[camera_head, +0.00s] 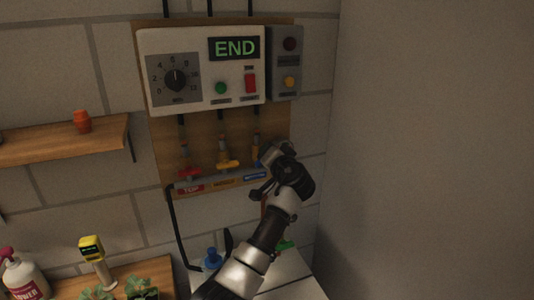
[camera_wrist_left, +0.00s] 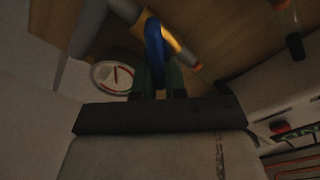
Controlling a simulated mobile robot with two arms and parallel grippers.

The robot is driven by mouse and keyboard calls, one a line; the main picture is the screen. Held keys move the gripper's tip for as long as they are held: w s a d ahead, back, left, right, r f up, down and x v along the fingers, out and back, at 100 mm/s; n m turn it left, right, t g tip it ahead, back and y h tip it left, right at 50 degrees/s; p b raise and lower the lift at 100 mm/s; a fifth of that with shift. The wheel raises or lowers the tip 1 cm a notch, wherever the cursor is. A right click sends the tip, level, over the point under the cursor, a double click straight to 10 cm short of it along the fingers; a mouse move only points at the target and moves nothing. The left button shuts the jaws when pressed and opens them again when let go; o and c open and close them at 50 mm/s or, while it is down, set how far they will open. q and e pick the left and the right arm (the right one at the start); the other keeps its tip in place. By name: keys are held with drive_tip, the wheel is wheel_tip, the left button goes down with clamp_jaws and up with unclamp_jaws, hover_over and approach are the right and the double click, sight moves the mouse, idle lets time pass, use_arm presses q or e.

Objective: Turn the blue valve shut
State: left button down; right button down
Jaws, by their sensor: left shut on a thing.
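My left gripper (camera_head: 268,158) is at the right end of the pipe row on the wall board. In the left wrist view the blue valve's handle (camera_wrist_left: 154,42) stands between the two dark fingers of the gripper (camera_wrist_left: 157,80), which are shut on it. In the head view the gripper and wrist hide most of the blue valve; a blue label (camera_head: 255,177) shows just below it. The handle's exact angle to its pipe is hard to tell. My right gripper is in neither view.
A red valve (camera_head: 189,172) and a yellow valve (camera_head: 228,164) sit to the left on the same board. Above is a control box (camera_head: 200,98) with a dial and a display reading END. A round gauge (camera_wrist_left: 113,77) is close to the gripper. A wooden shelf (camera_head: 60,143) is at left.

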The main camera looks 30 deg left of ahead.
use_arm(q)
drive_tip(key=m, duration=0.4)
drive_tip(key=shift+w+d+f+m+p, duration=0.2)
drive_tip(key=shift+w+f+m+p, duration=0.1)
drive_tip(key=shift+f, duration=0.1)
drive_tip(key=m, duration=0.2)
drive_tip(key=f+m+p, duration=0.1)
drive_tip(key=m, duration=0.1)
drive_tip(key=shift+f+m, duration=0.1)
drive_tip(key=shift+m, duration=0.3)
drive_tip(key=c, duration=1.2)
unclamp_jaws()
drive_tip(key=shift+d, duration=0.15)
